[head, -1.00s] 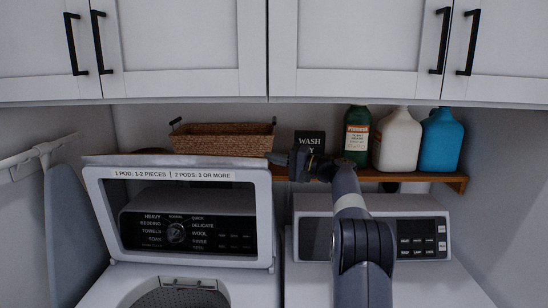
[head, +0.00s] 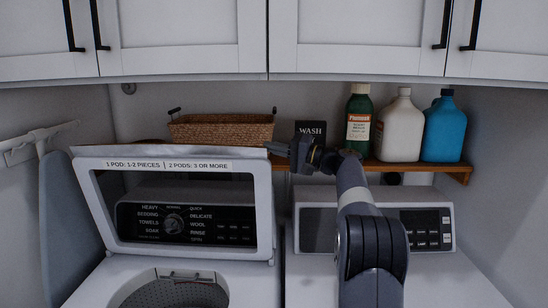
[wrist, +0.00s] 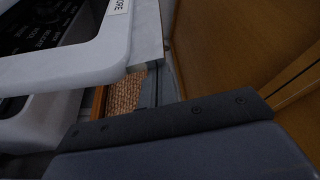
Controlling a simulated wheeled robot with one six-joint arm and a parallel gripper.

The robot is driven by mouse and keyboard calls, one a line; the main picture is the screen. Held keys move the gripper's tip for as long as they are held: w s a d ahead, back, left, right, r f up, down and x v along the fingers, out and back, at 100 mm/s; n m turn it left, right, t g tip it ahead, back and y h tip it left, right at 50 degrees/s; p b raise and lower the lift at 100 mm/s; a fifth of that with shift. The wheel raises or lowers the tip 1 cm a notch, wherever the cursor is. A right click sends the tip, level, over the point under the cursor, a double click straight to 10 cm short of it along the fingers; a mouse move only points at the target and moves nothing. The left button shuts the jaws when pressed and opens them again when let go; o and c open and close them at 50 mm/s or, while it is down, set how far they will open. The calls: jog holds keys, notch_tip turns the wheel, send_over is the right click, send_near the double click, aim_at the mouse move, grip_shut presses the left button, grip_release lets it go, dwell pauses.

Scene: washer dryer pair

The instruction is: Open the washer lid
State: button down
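The washer lid (head: 179,165) is raised and leans back upright behind the drum opening (head: 178,291), its window framing the washer's control panel. My gripper (head: 281,150) is at the lid's upper right corner, pointing left. It looks very close to the lid edge; I cannot tell whether it touches. In the wrist view the lid's white frame (wrist: 75,65) fills the upper left, and a dark part of my gripper (wrist: 175,125) crosses the bottom. Both fingertips are not clearly seen, so its opening is unclear.
A wooden shelf (head: 415,167) behind the machines holds a wicker basket (head: 222,130), a WASH box (head: 311,130) and several bottles. Cabinets (head: 180,40) hang above. The dryer (head: 430,274) stands right of the washer, and an ironing board (head: 62,220) is at left.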

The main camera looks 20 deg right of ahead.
jog(key=shift+s+a+f+n+b, duration=0.2)
jog(key=shift+s+a+f+b, duration=0.1)
jog(key=shift+s+b, duration=0.55)
jog(key=shift+s+a+f+n+b, duration=0.25)
jog(key=shift+s+b, duration=0.25)
jog(key=shift+b, duration=0.65)
jog(key=shift+s+a+r+y+b, duration=0.1)
jog(key=shift+s+a+y+b, duration=0.2)
jog(key=shift+s+b, duration=0.35)
jog(key=shift+w+d, duration=0.1)
jog(key=b+v, duration=0.2)
jog(key=v, duration=0.8)
jog(key=shift+s+d, duration=0.25)
jog(key=shift+d, duration=0.1)
jog(key=shift+a, duration=0.1)
jog(key=p+x, duration=0.1)
jog(key=x, duration=0.2)
jog(key=p+x, duration=0.1)
jog(key=x, duration=0.3)
jog(key=p+x, duration=0.2)
jog(key=x, duration=0.2)
jog(key=shift+w+d+r, duration=0.25)
jog(key=shift+w+d, duration=0.1)
jog(key=shift+w, duration=0.15)
jog(key=shift+w+d+f+p, duration=0.1)
jog(key=shift+w+p, duration=0.2)
jog(key=shift+p, duration=0.05)
